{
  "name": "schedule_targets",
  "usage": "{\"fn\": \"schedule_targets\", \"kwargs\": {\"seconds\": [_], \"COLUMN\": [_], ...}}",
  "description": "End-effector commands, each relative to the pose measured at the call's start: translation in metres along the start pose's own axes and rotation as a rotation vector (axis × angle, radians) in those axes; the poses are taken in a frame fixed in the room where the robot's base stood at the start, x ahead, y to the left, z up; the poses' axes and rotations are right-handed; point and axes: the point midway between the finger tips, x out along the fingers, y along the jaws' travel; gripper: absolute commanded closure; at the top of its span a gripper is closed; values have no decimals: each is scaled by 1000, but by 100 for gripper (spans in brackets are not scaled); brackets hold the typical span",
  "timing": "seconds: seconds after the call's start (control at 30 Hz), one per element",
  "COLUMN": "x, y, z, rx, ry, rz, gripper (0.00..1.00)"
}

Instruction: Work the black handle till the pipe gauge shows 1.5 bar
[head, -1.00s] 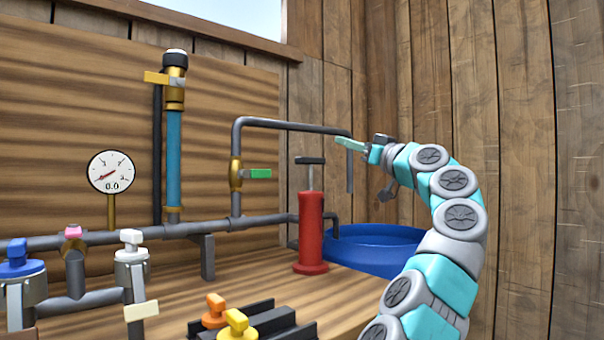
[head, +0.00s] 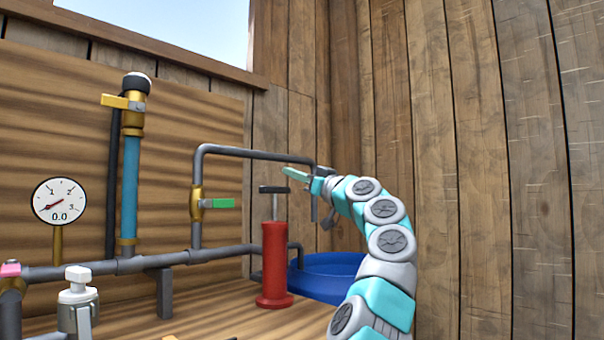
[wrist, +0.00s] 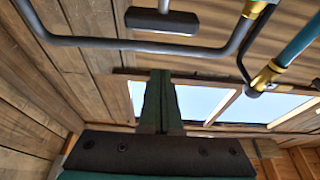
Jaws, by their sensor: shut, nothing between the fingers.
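The black handle (head: 274,189) is a crossbar on a thin rod at the top of the red pump (head: 274,262). The rod stands out of the pump, so the handle is raised. The round pipe gauge (head: 59,200) at the left reads 0.0. My gripper (head: 286,171) is shut and empty, just above and right of the handle in the head view; I see no contact. In the wrist view my shut fingers (wrist: 160,100) point toward the handle (wrist: 162,21), with a gap between.
A grey bent pipe (head: 255,153) passes behind my gripper. A green-levered valve (head: 220,203) sits left of the pump, and a blue tub (head: 330,275) stands behind it at the right. A yellow-levered valve (head: 115,101) tops the blue pipe. The wooden wall at the right is bare.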

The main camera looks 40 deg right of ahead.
Motion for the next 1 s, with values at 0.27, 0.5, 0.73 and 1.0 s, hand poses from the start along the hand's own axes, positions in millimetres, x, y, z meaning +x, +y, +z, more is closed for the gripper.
{"fn": "schedule_targets", "kwargs": {"seconds": [0.27, 0.5, 0.73, 1.0], "x": [39, 43, 37, 35], "y": [1, 0, 1, 1], "z": [-4, 14, 30, 37], "rx": [-1, 1, -1, 0], "ry": [-2, 3, 4, 2], "rz": [2, 0, 2, 2], "gripper": [100, 100, 100, 100]}}
